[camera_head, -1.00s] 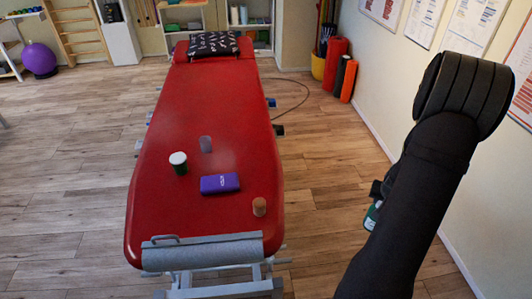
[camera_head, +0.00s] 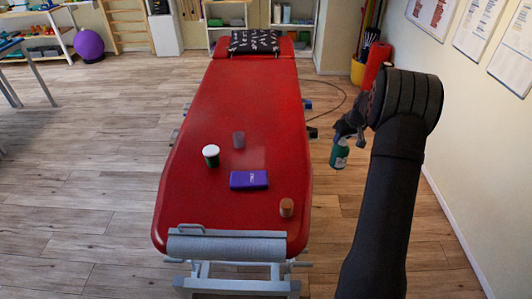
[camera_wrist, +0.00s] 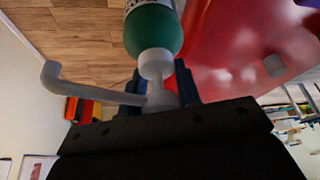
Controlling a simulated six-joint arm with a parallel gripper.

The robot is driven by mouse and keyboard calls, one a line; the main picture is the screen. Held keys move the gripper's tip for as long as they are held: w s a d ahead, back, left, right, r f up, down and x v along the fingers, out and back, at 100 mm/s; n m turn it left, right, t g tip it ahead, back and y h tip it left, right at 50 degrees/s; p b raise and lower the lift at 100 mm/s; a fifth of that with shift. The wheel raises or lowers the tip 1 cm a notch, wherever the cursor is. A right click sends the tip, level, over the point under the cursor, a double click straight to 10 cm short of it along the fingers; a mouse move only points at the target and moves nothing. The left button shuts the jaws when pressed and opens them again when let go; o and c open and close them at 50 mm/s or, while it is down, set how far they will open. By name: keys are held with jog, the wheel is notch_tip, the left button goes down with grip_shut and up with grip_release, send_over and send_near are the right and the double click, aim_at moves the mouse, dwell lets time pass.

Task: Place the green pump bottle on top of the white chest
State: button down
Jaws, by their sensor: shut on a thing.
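The green pump bottle (camera_head: 340,154) hangs from my gripper (camera_head: 350,131), to the right of the red treatment table and above the floor. In the wrist view the green bottle (camera_wrist: 153,32) has a white collar and a grey pump head with a long bent spout. My gripper (camera_wrist: 162,92) is shut on the pump head, with dark fingers either side of it. A white chest (camera_head: 165,36) stands against the back wall, beyond the table and far from my gripper.
A yellow bucket (camera_head: 358,72) stands back right.

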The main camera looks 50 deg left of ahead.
jog(key=s+a+r+n+g, duration=0.1)
jog(key=s+a+r+n, duration=0.2)
jog(key=a, duration=0.6)
jog(key=s+a+r+n+g, duration=0.1)
jog(key=s+a+r+n, duration=0.2)
jog(key=a, duration=0.6)
jog(key=shift+s+r+n+g+y, duration=0.3)
jog(key=shift+s+r, duration=0.2)
jog(key=shift+s, duration=0.65)
jog(key=s+a+f, duration=0.4)
jog(key=a+f, duration=0.6)
jog(key=shift+s+a+f, duration=0.3)
jog(key=c, duration=1.1)
grip_release()
jog(key=shift+f, duration=0.2)
jog(key=shift+o, duration=0.2)
